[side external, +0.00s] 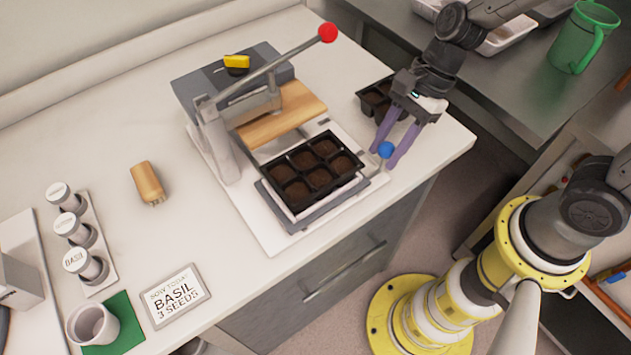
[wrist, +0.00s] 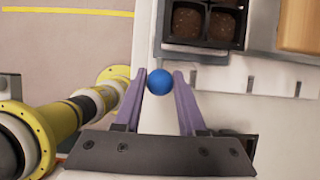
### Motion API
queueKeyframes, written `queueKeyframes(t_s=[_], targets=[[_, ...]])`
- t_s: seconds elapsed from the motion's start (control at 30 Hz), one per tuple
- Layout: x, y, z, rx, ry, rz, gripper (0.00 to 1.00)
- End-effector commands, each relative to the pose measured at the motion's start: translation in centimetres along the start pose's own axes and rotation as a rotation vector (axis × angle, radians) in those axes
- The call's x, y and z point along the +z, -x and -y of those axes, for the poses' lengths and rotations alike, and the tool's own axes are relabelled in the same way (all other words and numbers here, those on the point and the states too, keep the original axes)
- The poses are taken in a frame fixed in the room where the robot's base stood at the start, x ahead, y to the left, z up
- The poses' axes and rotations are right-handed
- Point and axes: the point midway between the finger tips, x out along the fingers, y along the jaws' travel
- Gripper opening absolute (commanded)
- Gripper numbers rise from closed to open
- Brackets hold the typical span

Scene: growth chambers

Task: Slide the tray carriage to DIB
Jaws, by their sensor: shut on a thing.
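The tray carriage (side external: 292,221) is a grey sliding plate on the white base of a lever press. It carries a black seed tray (side external: 324,197) with several soil-filled cells. A blue ball knob (side external: 386,149) sits at the carriage's right side. My gripper (side external: 385,156) is shut on this knob. In the wrist view the blue knob (wrist: 160,82) lies between the two purple fingertips, and part of the black tray (wrist: 208,22) shows at the top. The carriage is in front of the wooden press plate (side external: 282,117). No DIB lettering can be read.
The press lever with a red knob (side external: 327,32) rises above the carriage. A second black tray (side external: 375,97) lies behind my gripper. A wooden-handled tool (side external: 148,183), labelled vials (side external: 73,229) and a basil sign (side external: 175,295) stand left. The counter's front edge is close to the base.

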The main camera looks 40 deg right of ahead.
Motion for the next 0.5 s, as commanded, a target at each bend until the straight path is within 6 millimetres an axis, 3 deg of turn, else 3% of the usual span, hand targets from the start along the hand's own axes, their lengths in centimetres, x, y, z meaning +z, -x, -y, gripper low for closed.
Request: queueKeyframes(t_s=[0.5], targets=[[0.0,0.1,2.9,-0.002,0.000,0.001,0.09]])
